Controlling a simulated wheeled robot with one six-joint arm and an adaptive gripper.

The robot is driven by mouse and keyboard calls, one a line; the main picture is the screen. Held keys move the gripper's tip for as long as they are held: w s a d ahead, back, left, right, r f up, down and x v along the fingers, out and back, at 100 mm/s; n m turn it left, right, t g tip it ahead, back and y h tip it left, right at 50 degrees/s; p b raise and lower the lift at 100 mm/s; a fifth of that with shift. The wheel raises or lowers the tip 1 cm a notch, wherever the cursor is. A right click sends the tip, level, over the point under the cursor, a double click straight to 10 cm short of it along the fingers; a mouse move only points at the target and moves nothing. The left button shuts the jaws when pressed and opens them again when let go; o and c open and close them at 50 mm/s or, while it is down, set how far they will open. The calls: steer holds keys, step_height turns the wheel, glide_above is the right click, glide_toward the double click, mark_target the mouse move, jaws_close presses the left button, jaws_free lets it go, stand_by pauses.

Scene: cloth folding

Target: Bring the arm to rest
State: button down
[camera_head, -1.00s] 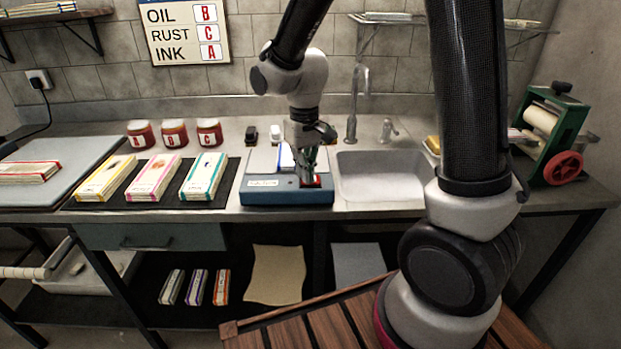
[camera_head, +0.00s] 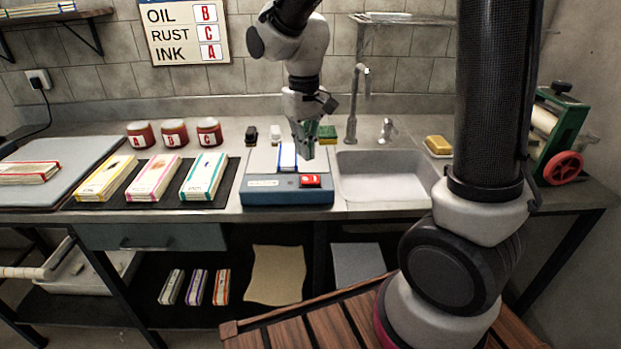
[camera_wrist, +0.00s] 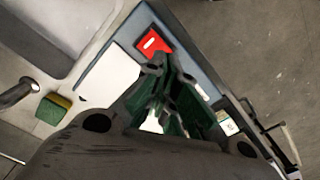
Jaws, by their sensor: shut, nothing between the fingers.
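My gripper (camera_head: 307,152) is in the air above the right part of a blue-grey device (camera_head: 262,197) on the counter. Its fingers are shut with nothing between them. The wrist view shows the fingers (camera_wrist: 172,85) pointing toward the device, apart from its red switch (camera_wrist: 153,42). The red switch also shows at the device's front right in the head view (camera_head: 310,181). A white, blue-edged packet (camera_head: 287,157) lies on the device's top, partly behind the gripper.
Three packets (camera_head: 152,178) lie on a dark mat left of the device. Three red jars (camera_head: 174,133) stand behind them. The sink (camera_head: 385,177) and tap (camera_head: 355,105) are to the right. A green roller press (camera_head: 562,135) stands at far right.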

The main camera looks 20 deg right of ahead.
steer(key=shift+r, duration=0.2)
stand_by(0.3)
steer(key=shift+s+d+f, duration=0.1)
steer(key=shift+s, duration=0.1)
steer(key=s+d+r+m+t, duration=0.1)
steer(key=s+d+r+t, duration=0.1)
steer(key=s+d+r, duration=0.3)
steer(key=s+d+r+m+t, duration=0.1)
steer(key=s+d+r+t, duration=0.1)
steer(key=s+d+r, duration=0.3)
steer(key=s+d, duration=0.4)
steer(key=s, duration=0.4)
steer(key=shift+s+d+r, duration=0.3)
steer(key=shift+d, duration=0.05)
